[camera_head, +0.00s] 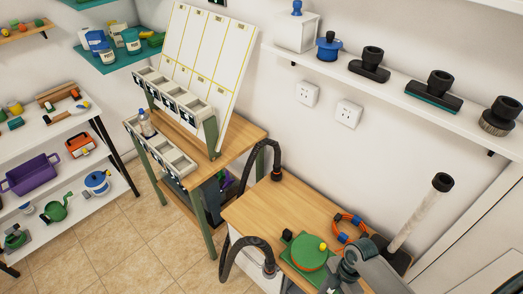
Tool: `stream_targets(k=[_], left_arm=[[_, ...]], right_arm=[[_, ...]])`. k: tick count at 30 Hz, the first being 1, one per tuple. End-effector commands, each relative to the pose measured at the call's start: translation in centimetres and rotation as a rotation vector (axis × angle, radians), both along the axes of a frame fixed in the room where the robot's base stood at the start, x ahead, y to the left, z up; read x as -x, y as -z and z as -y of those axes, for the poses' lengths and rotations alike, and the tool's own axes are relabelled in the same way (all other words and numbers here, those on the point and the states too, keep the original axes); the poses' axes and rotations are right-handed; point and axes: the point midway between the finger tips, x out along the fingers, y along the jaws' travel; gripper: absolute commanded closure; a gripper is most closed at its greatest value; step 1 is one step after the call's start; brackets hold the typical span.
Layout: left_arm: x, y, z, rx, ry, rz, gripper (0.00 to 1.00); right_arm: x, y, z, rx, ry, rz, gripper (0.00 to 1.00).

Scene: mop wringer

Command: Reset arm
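A grey jointed part (352,268) comes in at the lower right edge and looks like my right arm with its gripper. It is in front of the near wooden table (250,213), close to a green round device (308,253). Its fingertips cannot be made out, so I cannot tell whether it is open or shut, or whether it touches the device. My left arm and gripper are not in view.
A bin stand (168,147), white shelves (84,127) and a wall shelf (400,90) stand beyond. Tiled floor (110,245) is clear.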

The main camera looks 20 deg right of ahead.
Motion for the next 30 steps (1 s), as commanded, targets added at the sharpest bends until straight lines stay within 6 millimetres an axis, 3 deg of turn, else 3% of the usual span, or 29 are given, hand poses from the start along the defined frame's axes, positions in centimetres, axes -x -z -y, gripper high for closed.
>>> stream_targets(k=[3,12,18,30], left_arm=[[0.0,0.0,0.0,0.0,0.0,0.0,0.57],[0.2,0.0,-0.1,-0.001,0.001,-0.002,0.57],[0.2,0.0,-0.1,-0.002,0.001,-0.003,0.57],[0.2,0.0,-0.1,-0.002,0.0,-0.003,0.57]], right_arm=[[1.0,-1.5,-2.5,0.06,0.181,0.013,0.58],[2.6,-7.1,-6.0,0.153,0.736,0.079,0.58],[3.1,-10.5,-6.6,0.156,1.028,0.116,0.58],[3.9,-14.8,-6.4,0.126,1.373,0.154,0.58]])
